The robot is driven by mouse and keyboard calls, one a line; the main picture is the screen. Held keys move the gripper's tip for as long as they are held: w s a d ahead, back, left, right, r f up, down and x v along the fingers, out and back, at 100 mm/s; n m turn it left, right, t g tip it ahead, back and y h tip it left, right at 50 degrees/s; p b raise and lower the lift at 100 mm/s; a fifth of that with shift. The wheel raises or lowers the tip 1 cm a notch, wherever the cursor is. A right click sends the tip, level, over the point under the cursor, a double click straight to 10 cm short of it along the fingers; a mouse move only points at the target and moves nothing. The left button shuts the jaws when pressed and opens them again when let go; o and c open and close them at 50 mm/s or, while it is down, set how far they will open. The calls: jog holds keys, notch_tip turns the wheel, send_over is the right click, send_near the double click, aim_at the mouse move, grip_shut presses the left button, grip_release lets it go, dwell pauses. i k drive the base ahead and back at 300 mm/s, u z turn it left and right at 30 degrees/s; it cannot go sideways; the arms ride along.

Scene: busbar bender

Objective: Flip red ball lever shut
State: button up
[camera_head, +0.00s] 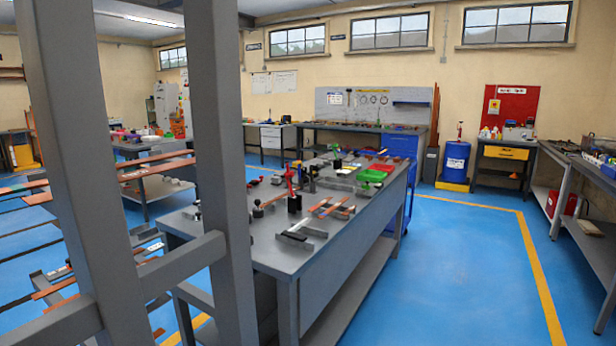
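A long grey workbench (262,250) stands in the middle, with many small tools on its top. A red upright tool (289,180) with a dark block under it stands on this bench. It is too small to tell whether it is the red ball lever, or how such a lever is set. A low dark tool (258,209) with a copper-coloured part sits left of it. My gripper is not in view.
Grey uprights (218,130) with a crossbar stand very close at left and hide part of the bench. Copper bars (155,170) lie behind them. Blue floor (450,270) is clear right of the bench, up to a side bench (585,200). A blue drum (455,160) stands farther back.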

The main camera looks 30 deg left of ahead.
aim_at(291, 175)
jog(key=i, duration=0.3)
jog(key=u, duration=0.8)
jog(key=i, duration=0.95)
jog(key=z, duration=0.7)
jog(key=i, duration=0.85)
jog(key=u, duration=0.8)
jog(key=i, duration=0.65)
jog(key=u, duration=0.5)
